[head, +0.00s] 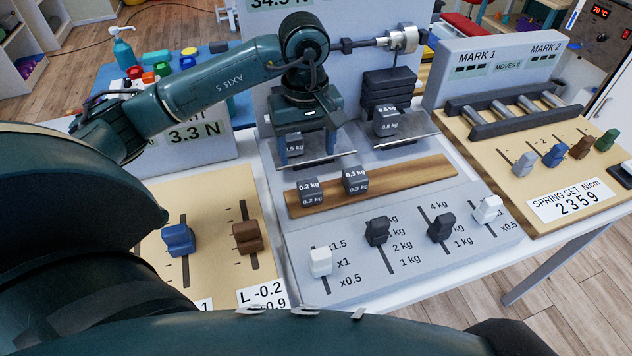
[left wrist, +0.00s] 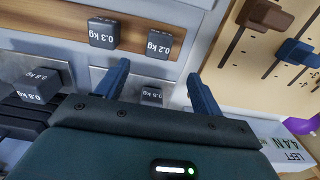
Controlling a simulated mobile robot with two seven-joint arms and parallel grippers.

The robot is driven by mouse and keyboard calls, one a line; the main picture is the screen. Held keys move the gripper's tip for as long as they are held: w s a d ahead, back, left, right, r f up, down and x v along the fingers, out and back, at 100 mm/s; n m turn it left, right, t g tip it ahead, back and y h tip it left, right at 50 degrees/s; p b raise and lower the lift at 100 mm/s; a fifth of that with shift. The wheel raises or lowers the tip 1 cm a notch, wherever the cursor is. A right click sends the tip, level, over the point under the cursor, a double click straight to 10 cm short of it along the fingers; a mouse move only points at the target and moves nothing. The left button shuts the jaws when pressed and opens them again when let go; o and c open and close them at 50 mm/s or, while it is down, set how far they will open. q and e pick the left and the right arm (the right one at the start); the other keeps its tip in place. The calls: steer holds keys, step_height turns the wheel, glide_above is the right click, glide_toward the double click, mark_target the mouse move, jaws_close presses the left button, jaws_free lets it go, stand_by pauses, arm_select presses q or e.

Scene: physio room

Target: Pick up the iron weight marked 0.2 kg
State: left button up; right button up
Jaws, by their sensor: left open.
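The 0.2 kg iron weight (head: 311,190) is a small dark grey block with white lettering. It sits on the left part of the wooden strip (head: 420,174), left of the 0.3 kg weight (head: 355,180). My left gripper (head: 308,146) is open and empty, behind and above the 0.2 kg weight, over the left metal plate. In the left wrist view the 0.2 kg weight (left wrist: 160,44) lies beyond the fingertips, roughly between their lines. Another weight (head: 291,146), its label partly hidden, stands on the left plate close to the left gripper's finger. My right gripper is not in view.
A 0.8 kg weight (head: 388,121) stands on the right plate before dark stacked weights (head: 390,85). Several slider knobs, such as the white one (head: 320,261), stand in front of the strip. A spring panel (head: 552,135) is at right. The strip's right part is clear.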

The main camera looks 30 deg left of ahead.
arm_select(q)
glide_above(309, 186)
steer(key=f, duration=0.4)
steer(key=shift+s+a+f, duration=0.1)
steer(key=shift+s+f, duration=0.15)
steer(key=shift+f, duration=0.05)
steer(key=shift+w+f+p, duration=0.15)
steer(key=shift+f+p, duration=0.2)
steer(key=shift+f, duration=1.2)
steer(key=shift+w+f+p, duration=0.1)
steer(key=shift+f+p, duration=0.25)
steer(key=shift+f, duration=1.2)
steer(key=c, duration=1.2)
